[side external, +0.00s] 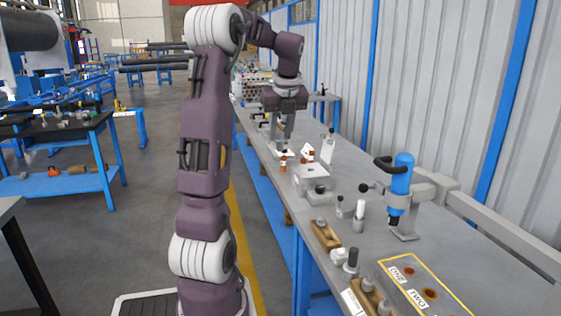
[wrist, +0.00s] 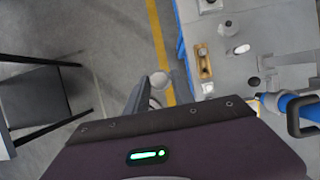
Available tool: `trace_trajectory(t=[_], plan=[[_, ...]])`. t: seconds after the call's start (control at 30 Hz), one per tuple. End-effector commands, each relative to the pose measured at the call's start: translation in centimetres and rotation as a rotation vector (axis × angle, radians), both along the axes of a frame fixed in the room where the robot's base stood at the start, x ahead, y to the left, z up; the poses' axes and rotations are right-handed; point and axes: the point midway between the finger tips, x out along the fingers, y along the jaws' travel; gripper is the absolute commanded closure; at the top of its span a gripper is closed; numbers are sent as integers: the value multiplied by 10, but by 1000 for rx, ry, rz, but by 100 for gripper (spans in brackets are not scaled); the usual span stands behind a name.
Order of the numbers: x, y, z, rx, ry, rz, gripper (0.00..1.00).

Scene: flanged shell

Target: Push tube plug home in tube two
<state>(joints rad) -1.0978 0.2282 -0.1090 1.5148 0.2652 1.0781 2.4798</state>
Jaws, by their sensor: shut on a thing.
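The grey panel (side external: 396,262) with a yellow border lies at the near right end of the bench. It has two orange-ringed round openings labelled ONE (side external: 409,271) and TWO (side external: 430,293), which I take as the tubes. My gripper (side external: 284,149) points down over the far part of the bench, well away from the panel. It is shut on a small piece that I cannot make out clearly. In the wrist view a pale round piece (wrist: 160,80) shows beside a dark finger; I cannot tell if it is the tube plug. The panel's openings are not visible in the wrist view.
An orange-and-white piece (side external: 283,165) stands just below my gripper, with another (side external: 310,157) to its right. A grey block (side external: 311,172), wooden holders (side external: 325,235) and a blue upright tool (side external: 400,180) stand between my gripper and the panel. A corrugated wall backs the bench.

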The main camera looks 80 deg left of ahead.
Motion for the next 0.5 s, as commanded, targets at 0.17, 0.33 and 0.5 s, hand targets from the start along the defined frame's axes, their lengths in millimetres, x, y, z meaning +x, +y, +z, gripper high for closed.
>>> trace_trajectory(t=[0.17,0.33,0.5], plan=[[0,0,35,3,-2,0,100],[34,-10,35,3,8,-89,100],[76,-27,37,9,14,-202,100]])
